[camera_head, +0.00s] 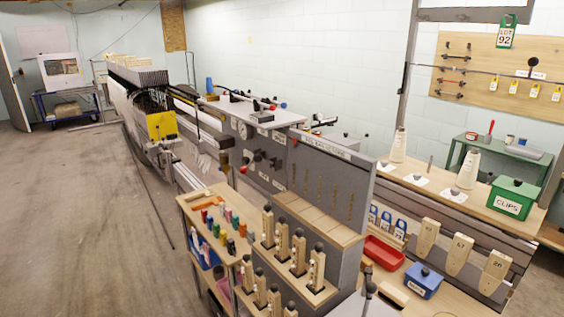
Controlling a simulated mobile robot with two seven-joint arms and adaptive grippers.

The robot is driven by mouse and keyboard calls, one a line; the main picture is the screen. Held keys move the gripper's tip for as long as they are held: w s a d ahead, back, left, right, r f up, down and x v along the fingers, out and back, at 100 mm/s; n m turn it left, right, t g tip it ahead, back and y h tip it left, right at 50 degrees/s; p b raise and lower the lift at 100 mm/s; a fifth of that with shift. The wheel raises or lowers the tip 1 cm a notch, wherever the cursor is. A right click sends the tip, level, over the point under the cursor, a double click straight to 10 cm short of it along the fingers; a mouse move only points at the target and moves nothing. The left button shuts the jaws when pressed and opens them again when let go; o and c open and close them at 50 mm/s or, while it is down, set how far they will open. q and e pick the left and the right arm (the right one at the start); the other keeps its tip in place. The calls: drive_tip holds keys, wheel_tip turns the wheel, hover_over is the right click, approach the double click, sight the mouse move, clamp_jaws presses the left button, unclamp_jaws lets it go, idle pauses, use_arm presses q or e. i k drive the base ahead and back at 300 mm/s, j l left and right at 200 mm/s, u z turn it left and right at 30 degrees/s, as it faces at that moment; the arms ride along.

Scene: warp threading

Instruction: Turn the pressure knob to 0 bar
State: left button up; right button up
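A grey machine panel (283,170) stands near the middle of the view. A round pale gauge (242,130) is on its upper left part. Below the gauge are dark knobs, one of them at the middle of the panel (258,156) and another to its right (275,164). Small labels sit near them, but they are too small to read. I cannot tell which knob is the pressure knob, or the reading on the gauge.
A wooden rack (297,252) with several bobbin-like pieces stands in front of the panel, beside a shelf of coloured spools (222,224). A green CLIPS box (513,198) is on the right bench. The floor (80,220) at left is clear.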

sight(246, 160)
drive_tip(key=i+j+z, duration=0.3)
drive_tip(key=j+z, duration=0.35)
drive_tip(key=j, duration=0.2)
drive_tip(key=i+j+z, duration=0.15)
drive_tip(key=j+z, duration=0.15)
drive_tip(key=j, duration=0.2)
drive_tip(key=j+z, duration=0.35)
drive_tip(key=j, duration=0.15)
drive_tip(key=i, duration=0.05)
